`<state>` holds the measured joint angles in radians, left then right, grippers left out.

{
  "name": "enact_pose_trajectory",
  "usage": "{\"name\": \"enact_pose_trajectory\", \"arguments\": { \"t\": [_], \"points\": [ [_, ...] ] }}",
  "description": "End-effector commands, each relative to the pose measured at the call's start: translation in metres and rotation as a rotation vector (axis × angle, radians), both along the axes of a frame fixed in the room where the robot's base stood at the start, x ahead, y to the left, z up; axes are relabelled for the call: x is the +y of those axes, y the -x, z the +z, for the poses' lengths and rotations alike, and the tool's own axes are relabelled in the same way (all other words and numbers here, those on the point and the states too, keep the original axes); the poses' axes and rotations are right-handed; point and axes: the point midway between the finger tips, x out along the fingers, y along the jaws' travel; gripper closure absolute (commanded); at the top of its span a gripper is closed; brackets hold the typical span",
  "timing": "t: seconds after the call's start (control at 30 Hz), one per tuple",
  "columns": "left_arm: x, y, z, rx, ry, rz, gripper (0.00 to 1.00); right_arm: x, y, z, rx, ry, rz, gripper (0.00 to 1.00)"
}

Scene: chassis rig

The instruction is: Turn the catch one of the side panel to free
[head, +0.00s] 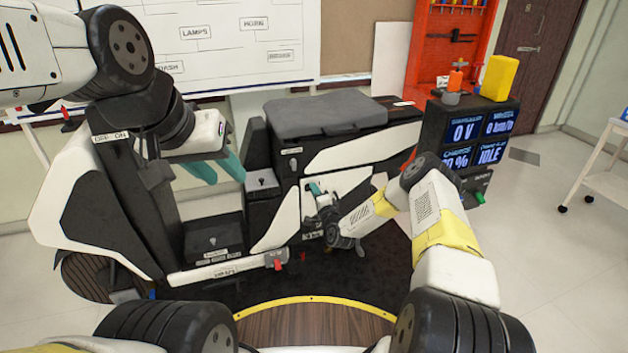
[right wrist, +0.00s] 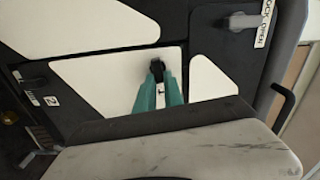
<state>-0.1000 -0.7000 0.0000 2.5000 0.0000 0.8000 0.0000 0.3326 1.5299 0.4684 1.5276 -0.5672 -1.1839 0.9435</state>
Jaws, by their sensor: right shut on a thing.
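The white side panel (right wrist: 95,82) is on the scooter's dark flank, and part of it shows in the head view (head: 280,226). Catch one (right wrist: 157,66) is a small black piece at its upper right edge, partly covered by my fingers. My right gripper (right wrist: 158,88) has its teal fingers closed around the catch; in the head view the gripper (head: 315,188) reaches the panel, mostly hidden by its own wrist. A second black catch (right wrist: 36,82) sits at the panel's left beside a label "2". My left gripper (head: 208,166) is empty with its teal fingers apart, near the scooter's front.
A dark lever (right wrist: 238,22) beside a "lock/open" label is right of the panel. The scooter seat (head: 325,112) is above. A display console (head: 475,135) with a yellow block (head: 500,78) stands right. A white cart (head: 607,165) is far right, with open floor between.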

Motion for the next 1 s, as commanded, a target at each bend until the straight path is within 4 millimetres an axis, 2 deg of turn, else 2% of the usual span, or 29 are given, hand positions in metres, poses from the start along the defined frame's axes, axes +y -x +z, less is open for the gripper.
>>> {"name": "enact_pose_trajectory", "arguments": {
  "t": [0.33,0.87,0.9,0.97,1.0],
  "points": [
    [0.0000,0.0000,0.0000,0.000,0.000,0.000,0.64,-0.0003,0.0002,-0.0025,0.040,-0.120,0.000,1.00],
    [0.0000,0.0000,0.0000,0.000,0.000,0.000,0.64,0.0000,0.0003,-0.0028,0.047,-0.139,0.000,1.00],
    [0.0000,0.0000,0.0000,0.000,0.000,0.000,0.64,0.0001,0.0004,-0.0029,0.047,-0.139,0.000,0.80],
    [0.0000,0.0000,0.0000,0.000,0.000,0.000,0.64,0.0001,0.0004,-0.0029,0.047,-0.138,0.000,0.68],
    [0.0000,0.0000,0.0000,0.000,0.000,0.000,0.64,0.0000,0.0003,-0.0027,0.047,-0.138,0.000,0.65]
  ]
}}
